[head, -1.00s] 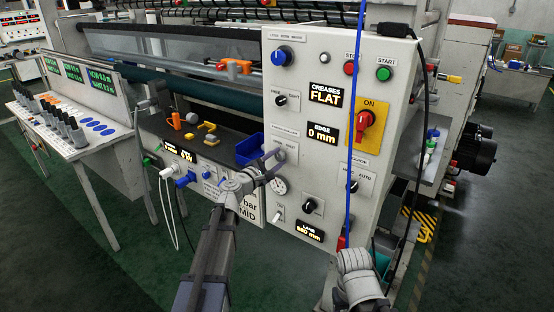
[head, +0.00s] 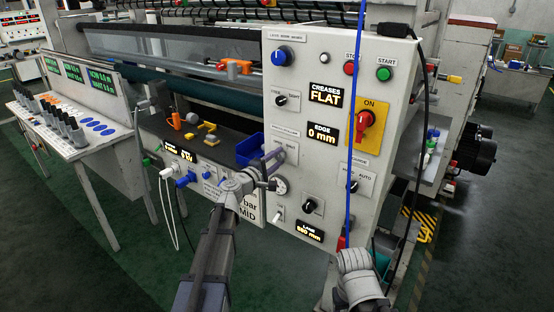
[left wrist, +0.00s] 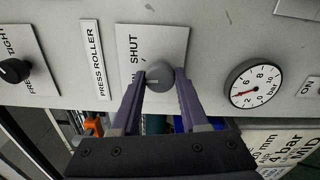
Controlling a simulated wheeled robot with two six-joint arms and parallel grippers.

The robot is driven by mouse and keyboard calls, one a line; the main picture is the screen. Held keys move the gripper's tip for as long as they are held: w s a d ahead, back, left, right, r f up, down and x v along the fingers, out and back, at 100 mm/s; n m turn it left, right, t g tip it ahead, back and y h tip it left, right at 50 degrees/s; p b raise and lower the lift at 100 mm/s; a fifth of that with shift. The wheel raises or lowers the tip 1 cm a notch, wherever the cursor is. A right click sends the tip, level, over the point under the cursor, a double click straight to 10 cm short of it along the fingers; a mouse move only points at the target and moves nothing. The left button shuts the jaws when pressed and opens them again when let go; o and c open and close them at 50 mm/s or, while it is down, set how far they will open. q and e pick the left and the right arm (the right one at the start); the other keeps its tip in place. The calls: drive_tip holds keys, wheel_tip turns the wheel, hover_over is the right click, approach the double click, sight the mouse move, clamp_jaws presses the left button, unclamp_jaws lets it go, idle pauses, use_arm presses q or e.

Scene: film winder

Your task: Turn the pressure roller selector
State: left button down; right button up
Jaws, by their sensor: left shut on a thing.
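The pressure roller selector is a round grey knob (left wrist: 166,74) on a white plate marked SHUT, beside a PRESS ROLLER label, in the left wrist view. A pale pointer line shows on the knob's left side. My left gripper (left wrist: 160,82) has its two purple fingers against opposite sides of the knob and is shut on it. My right gripper's fingers do not show; only a pale ribbed part of my right arm is at the bottom.
A pressure gauge (left wrist: 253,84) sits right beside the selector. A black knob (left wrist: 14,70) is to the left in the wrist view. A blue cord (head: 352,150) hangs before the control panel (head: 300,75). A blue bin (head: 250,149) stands just behind my left gripper.

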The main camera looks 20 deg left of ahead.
use_arm(q)
drive_tip(key=m, duration=0.6)
drive_tip(key=shift+m, duration=0.4)
idle(0.4)
drive_tip(key=shift+c, duration=2.1)
unclamp_jaws()
drive_tip(key=shift+s, duration=0.15)
drive_tip(key=v, duration=0.7)
drive_tip(key=shift+s, duration=0.25)
drive_tip(key=shift+a, duration=0.1)
